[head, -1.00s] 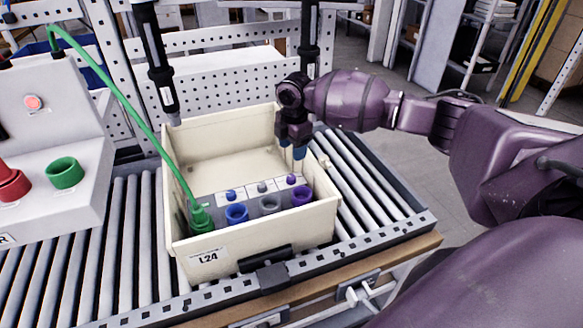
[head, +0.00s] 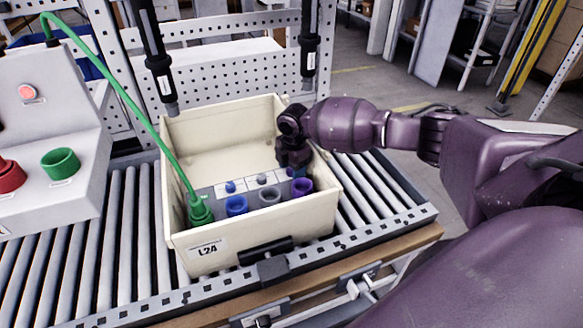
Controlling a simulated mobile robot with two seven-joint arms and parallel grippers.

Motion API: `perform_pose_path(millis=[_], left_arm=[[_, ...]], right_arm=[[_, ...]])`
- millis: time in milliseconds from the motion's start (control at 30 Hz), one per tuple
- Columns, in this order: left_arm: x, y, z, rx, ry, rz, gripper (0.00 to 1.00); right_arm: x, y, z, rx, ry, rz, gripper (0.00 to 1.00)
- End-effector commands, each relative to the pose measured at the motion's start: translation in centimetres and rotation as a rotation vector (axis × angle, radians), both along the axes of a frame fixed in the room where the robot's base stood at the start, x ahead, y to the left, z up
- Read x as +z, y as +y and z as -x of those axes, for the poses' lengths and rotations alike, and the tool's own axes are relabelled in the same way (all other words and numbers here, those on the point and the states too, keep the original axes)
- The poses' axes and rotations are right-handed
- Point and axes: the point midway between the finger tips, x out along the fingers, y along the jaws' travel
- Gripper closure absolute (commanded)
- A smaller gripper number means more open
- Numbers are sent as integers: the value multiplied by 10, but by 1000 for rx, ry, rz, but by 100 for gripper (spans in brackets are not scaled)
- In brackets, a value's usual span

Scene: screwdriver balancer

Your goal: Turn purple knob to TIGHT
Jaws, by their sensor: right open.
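A cream bin (head: 210,263) labelled L24 stands on the roller conveyor. Inside it is a grey panel with a row of small knobs: a blue knob (head: 230,187), a grey knob (head: 262,179), and the purple knob at the right end, now hidden behind my right gripper. My right gripper (head: 297,171) points down into the bin's right side, its open fingertips at the purple knob's place. I cannot tell whether they touch the knob. The knob's setting cannot be read. My left gripper is out of view.
Blue (head: 236,205), grey (head: 270,197) and purple (head: 302,187) sockets sit in front of the knobs. A green plug (head: 200,212) with a green cable is at the bin's left. Two screwdrivers (head: 158,62) (head: 309,45) hang above the bin. A control box (head: 45,120) stands at left.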

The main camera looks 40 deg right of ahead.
Motion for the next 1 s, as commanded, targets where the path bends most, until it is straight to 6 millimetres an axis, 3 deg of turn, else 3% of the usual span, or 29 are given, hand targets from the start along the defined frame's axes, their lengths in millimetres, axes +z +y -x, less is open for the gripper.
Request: perform_pose_path(millis=[267,500,600,1000], left_arm=[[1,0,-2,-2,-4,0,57],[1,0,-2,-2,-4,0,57],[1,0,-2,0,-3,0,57],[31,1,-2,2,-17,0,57]], right_arm=[[-1,0,0,0,0,0,45],[0,0,0,0,0,0,82],[0,0,0,0,0,0,93],[4,1,-1,-226,-3,-2,93]])
